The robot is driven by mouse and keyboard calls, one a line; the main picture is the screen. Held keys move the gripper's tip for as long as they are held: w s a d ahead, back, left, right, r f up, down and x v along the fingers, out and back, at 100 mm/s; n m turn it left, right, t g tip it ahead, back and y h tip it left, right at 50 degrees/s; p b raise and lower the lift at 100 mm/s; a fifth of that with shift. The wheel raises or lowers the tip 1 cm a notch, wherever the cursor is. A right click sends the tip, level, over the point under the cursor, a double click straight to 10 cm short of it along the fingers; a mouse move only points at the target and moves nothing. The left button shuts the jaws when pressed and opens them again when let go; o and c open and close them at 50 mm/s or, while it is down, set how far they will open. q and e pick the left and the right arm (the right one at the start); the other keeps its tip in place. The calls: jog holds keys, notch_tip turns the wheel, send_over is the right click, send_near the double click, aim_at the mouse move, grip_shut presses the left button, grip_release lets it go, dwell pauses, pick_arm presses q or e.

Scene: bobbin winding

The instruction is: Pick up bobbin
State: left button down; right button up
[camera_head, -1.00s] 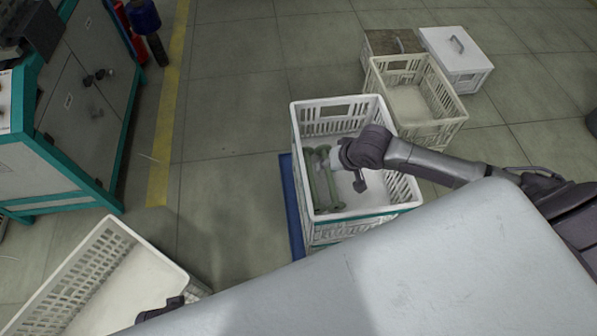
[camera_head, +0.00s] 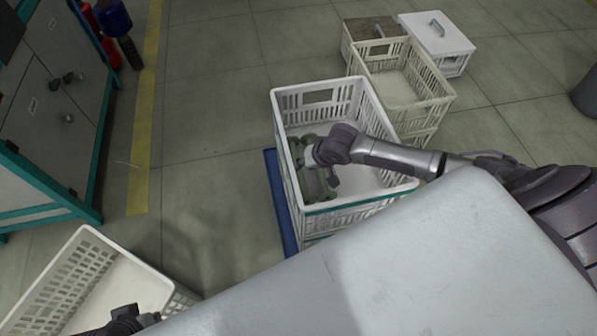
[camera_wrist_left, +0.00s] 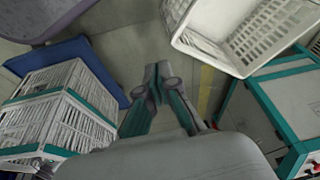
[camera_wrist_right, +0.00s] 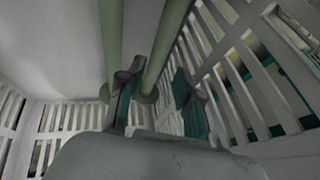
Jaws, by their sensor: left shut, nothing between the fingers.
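Green bobbins (camera_head: 311,182) lie side by side at the left of a white crate (camera_head: 347,205). My right gripper (camera_head: 309,158) reaches down into this crate from the right and partly hides them in the head view. In the right wrist view two pale green bobbin shafts run away from me. The fingers of my right gripper (camera_wrist_right: 158,95) are open, with the end of the right-hand bobbin (camera_wrist_right: 163,55) between them; I cannot tell whether they touch it. The other bobbin (camera_wrist_right: 109,45) is left of the fingers. My left gripper (camera_wrist_left: 157,78) is shut and empty, above the floor.
The slatted crate wall (camera_wrist_right: 235,75) is close to the right gripper's right side. Another white crate (camera_head: 62,262) stands at the lower left, near my left gripper. More crates (camera_head: 437,92) stand behind. A teal-edged machine (camera_head: 50,120) is at the left. Floor between is clear.

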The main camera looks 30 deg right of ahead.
jog(key=shift+w+a+f, duration=0.1)
jog(key=shift+w+f, duration=0.15)
jog(key=shift+f, duration=0.35)
jog(key=shift+b+x, duration=0.8)
jog(key=shift+x, duration=0.25)
jog(key=shift+f+b, duration=0.35)
jog(key=shift+f, duration=0.3)
jog(key=shift+w+f, duration=0.4)
jog(key=shift+f, duration=0.15)
jog(key=shift+w+a+f, duration=0.1)
jog(key=shift+a, duration=0.05)
pick_arm(q)
jog(key=w+d+r+t+h, duration=0.1)
jog(key=w+d+t, duration=0.1)
jog(key=w+t, duration=0.2)
jog(key=w, duration=0.3)
pick_arm(e)
grip_shut()
